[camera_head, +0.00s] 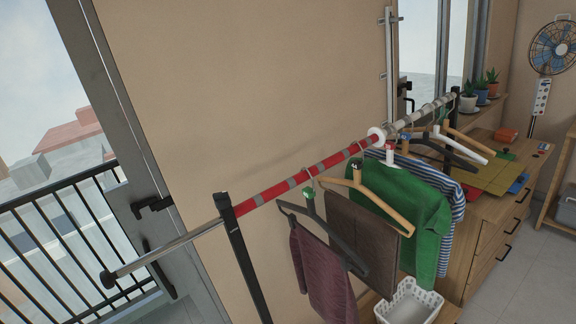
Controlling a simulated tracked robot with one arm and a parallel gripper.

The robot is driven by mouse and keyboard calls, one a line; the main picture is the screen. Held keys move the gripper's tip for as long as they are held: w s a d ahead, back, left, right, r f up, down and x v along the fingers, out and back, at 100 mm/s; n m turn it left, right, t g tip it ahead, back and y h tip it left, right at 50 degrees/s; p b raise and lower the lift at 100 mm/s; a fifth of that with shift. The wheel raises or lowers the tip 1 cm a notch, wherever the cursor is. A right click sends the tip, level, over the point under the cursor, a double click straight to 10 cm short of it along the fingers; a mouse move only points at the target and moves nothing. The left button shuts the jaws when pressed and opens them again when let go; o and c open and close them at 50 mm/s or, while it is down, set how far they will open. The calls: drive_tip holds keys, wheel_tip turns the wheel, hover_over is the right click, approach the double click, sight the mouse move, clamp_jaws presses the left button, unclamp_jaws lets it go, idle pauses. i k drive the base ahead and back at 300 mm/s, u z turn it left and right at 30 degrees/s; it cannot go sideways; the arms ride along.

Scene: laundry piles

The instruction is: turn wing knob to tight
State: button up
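A clothes rail (270,192) with red and grey bands runs from lower left to upper right on dark posts. A white round collar (377,134) sits around the rail near its middle. A small red-and-white piece (390,148) hangs just below the collar; I cannot tell whether it is the wing knob or its setting. A plain metal bar (165,250) extends from the rail's near end to a dark round end cap (108,279). My gripper is not in view.
Hangers carry a maroon garment (322,272), a brown one (362,240), a green sweater (415,205) and a striped top (458,205). A white basket (410,303) stands below. A wooden dresser (490,255), potted plants (468,98) and a fan (553,48) are at right.

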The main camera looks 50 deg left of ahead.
sight(222, 200)
drive_tip(key=u, duration=0.3)
drive_tip(key=i, duration=1.2)
drive_tip(key=u, duration=0.8)
